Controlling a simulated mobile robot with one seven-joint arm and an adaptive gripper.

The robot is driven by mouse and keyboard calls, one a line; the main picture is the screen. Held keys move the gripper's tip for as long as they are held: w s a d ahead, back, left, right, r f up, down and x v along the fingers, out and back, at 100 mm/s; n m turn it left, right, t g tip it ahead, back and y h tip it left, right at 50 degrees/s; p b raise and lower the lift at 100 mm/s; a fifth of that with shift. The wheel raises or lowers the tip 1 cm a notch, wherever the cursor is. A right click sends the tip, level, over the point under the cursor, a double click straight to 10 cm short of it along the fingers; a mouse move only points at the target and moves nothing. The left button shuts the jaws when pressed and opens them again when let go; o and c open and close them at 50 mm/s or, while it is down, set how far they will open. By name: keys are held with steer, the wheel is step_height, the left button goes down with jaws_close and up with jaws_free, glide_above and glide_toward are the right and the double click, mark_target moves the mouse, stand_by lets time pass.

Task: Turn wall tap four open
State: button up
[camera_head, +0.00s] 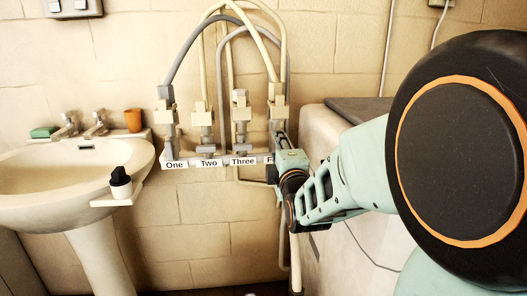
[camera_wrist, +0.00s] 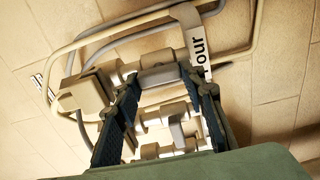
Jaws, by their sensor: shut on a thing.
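Wall tap four (camera_head: 277,108) is the rightmost of the taps on the wall rail. Its label (camera_wrist: 200,48) reads "Four" in the wrist view, and only the first letter shows in the head view. My gripper (camera_head: 288,160) is at the front of this tap and hides its lower part in the head view. In the wrist view my gripper (camera_wrist: 165,88) has one dark finger on each side of tap four's grey handle (camera_wrist: 160,77) and is shut on it. The exact finger contact is partly hidden.
Wall taps one (camera_head: 167,118), two (camera_head: 203,117) and three (camera_head: 241,112) stand close on the left, with hoses arching above. A washbasin (camera_head: 60,185) with a cup and soap is further left. A pale counter block (camera_head: 318,130) stands close to my arm.

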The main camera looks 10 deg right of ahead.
steer(key=shift+r, duration=0.2)
stand_by(0.4)
steer(key=o, duration=1.1)
steer(key=shift+o, duration=0.3)
steer(key=shift+f, duration=0.15)
